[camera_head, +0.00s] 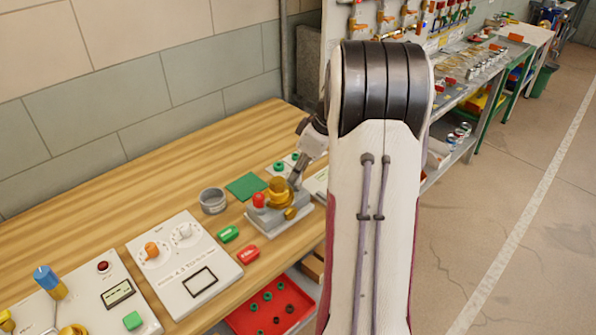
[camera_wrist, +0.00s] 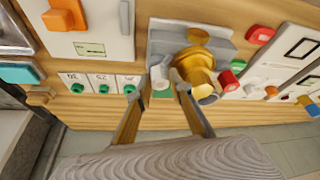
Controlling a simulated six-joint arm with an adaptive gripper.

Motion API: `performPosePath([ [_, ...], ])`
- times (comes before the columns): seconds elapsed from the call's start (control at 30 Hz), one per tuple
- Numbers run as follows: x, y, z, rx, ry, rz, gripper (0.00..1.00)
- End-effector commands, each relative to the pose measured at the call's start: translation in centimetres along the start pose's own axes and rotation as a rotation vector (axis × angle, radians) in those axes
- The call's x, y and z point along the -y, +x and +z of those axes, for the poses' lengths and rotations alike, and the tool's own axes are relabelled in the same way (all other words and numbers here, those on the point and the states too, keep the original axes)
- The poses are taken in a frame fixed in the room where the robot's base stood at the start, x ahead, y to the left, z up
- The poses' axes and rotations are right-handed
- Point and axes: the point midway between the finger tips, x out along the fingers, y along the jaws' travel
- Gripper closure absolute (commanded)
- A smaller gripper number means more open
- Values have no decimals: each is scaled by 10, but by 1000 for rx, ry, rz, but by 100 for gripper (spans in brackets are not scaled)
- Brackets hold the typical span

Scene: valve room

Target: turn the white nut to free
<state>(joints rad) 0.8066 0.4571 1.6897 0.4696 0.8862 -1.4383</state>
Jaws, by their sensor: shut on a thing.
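The white nut (camera_wrist: 160,74) shows as a small pale piece at the left side of the brass valve body (camera_wrist: 194,66) in the wrist view. My gripper (camera_wrist: 160,84) reaches up to it, with one finger on each side, and is shut on it. The grey fixture (camera_wrist: 225,45) carries the brass body. In the head view the brass valve (camera_head: 279,190) stands on its grey base (camera_head: 272,224), with a red knob (camera_head: 258,200) beside it. My gripper (camera_head: 296,180) comes down at the valve's right. The nut cannot be made out there.
A grey ring (camera_head: 212,201) and green mat (camera_head: 246,186) lie left of the valve. Green (camera_head: 228,234) and red (camera_head: 247,254) pieces lie in front. A white dial panel (camera_head: 183,265) stands further left. Small green-knobbed plates (camera_wrist: 103,83) sit near the gripper. Bare wood lies behind.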

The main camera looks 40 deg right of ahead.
Motion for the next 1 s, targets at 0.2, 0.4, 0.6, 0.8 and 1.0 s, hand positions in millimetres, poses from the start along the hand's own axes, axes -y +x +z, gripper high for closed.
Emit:
performPosePath([
  [0.2,-1,0,0,0,-58,-25,100],
  [0.4,-1,0,0,0,-75,-31,100],
  [0.6,-1,0,0,0,-75,-31,100],
  [0.8,-1,0,0,0,-74,-31,63],
  [1.0,0,0,0,0,-74,-31,63],
])
